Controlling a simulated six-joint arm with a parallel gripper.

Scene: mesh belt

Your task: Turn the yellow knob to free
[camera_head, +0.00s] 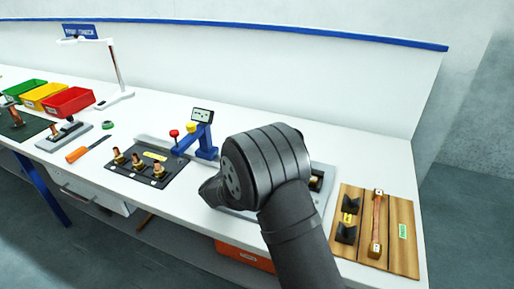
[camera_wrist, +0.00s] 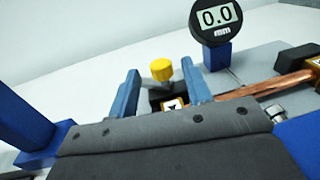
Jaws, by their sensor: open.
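The yellow knob (camera_wrist: 162,70) stands upright on a black block in the wrist view. A label with a black arrow mark (camera_wrist: 172,103) is just in front of it. My gripper (camera_wrist: 160,76) is open, with one blue-grey finger to the left of the knob and one to the right. I see gaps on both sides of the knob, and nothing is held. How far the fingertips are from it in depth is hard to tell. In the head view my dark arm hides the gripper and the place it reaches to.
A round gauge reading 0.0 mm (camera_wrist: 216,18) stands on a blue post close right of the knob. A copper rod (camera_wrist: 270,87) lies to the right. In the head view a blue stand (camera_head: 205,143) is left of my arm and a wooden board (camera_head: 403,238) is right.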

